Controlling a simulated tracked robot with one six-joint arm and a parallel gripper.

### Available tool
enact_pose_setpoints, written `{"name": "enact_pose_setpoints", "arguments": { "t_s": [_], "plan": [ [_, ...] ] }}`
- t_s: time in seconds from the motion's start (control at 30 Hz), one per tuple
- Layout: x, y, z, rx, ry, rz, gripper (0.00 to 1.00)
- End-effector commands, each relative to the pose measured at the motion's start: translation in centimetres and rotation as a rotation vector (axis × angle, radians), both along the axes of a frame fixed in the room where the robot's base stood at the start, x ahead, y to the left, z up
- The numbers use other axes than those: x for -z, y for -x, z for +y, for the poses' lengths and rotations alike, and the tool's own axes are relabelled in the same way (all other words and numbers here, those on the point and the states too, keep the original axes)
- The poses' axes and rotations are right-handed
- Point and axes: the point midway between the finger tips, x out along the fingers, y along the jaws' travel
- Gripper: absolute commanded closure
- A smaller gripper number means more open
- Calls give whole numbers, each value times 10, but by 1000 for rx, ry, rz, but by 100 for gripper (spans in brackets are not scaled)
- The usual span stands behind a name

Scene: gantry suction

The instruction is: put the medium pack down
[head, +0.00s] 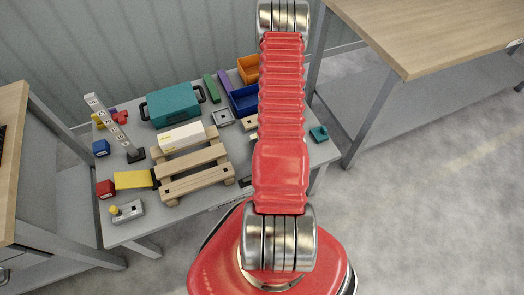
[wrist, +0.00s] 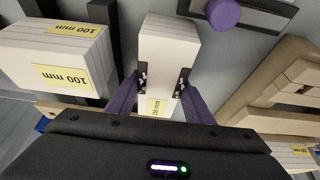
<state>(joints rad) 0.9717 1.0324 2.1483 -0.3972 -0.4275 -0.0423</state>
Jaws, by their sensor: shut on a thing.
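My gripper (wrist: 161,85) is shut on a white pack (wrist: 166,45) with a yellow label, one purple finger with a black pad on each side. The label is small and appears to read 150 mm. Grey surface shows around the pack's far end; whether the pack touches it I cannot tell. In the head view my arm runs up out of the frame, and the gripper and held pack are not seen.
In the head view, a wooden pallet (head: 196,181) on the grey table bears a white pack (head: 182,137). A teal case (head: 172,104) stands behind it. In the wrist view, light wooden slats (wrist: 270,85) lie to the right and a purple knob (wrist: 223,14) is near the top.

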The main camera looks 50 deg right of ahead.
Motion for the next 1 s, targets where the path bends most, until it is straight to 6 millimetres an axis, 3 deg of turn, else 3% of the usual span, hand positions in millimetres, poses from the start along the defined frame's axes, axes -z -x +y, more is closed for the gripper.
{"name": "enact_pose_setpoints", "arguments": {
  "t_s": [0.17,0.57,1.0],
  "plan": [
    [0,0,0,0,1,-1,91],
    [-9,-1,-1,-1,1,-2,92],
    [-63,-1,-1,-1,3,-3,92]
  ]
}}
